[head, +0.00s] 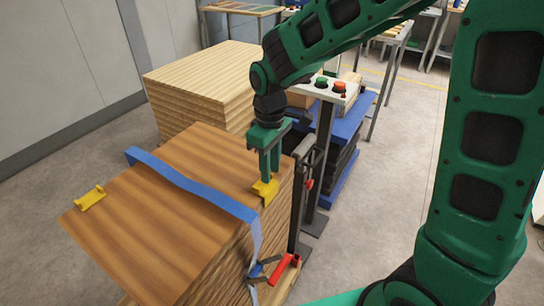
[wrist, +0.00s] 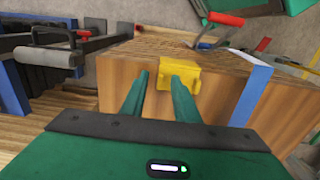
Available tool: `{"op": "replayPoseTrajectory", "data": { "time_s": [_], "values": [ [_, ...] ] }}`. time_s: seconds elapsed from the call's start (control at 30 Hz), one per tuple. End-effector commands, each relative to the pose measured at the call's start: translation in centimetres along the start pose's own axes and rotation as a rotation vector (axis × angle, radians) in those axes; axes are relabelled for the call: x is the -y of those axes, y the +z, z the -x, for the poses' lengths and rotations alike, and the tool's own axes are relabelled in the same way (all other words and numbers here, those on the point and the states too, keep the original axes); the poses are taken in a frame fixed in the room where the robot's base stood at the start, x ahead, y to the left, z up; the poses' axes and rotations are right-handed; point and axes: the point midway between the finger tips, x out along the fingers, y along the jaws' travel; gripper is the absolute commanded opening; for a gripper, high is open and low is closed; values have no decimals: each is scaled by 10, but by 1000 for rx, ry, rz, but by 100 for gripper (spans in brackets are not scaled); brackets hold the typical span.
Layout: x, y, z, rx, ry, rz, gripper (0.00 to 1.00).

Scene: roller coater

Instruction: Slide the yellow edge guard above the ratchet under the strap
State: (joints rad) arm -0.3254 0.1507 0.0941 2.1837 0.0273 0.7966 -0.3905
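A yellow edge guard (head: 265,192) sits on the top right edge of the wood stack, beside the blue strap (head: 195,187) and apart from it. It also shows in the wrist view (wrist: 190,70), left of the strap (wrist: 250,92). My gripper (head: 269,176) points down at this guard. In the wrist view my gripper (wrist: 160,78) has its fingers apart; the right finger overlaps the guard and the left one is clear of it. Contact cannot be told. The ratchet (head: 265,268) with a red handle hangs on the strap below the edge, on the stack's side.
A second yellow guard (head: 90,198) lies at the left edge of the stack top (head: 140,215). A post with a button box (head: 325,87) stands close to the right of my gripper. Another board stack (head: 200,80) is behind.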

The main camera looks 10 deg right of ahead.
Motion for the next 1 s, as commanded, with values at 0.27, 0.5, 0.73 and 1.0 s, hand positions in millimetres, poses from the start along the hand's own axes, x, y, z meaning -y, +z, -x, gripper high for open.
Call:
{"op": "replayPoseTrajectory", "data": {
  "time_s": [0.27,0.5,0.73,1.0],
  "values": [
    [0,0,-6,-1,0,-1,28],
    [0,0,-6,0,0,-1,7],
    [0,0,-6,0,0,-1,0],
    [9,-2,-6,0,0,-1,0]
  ]
}}
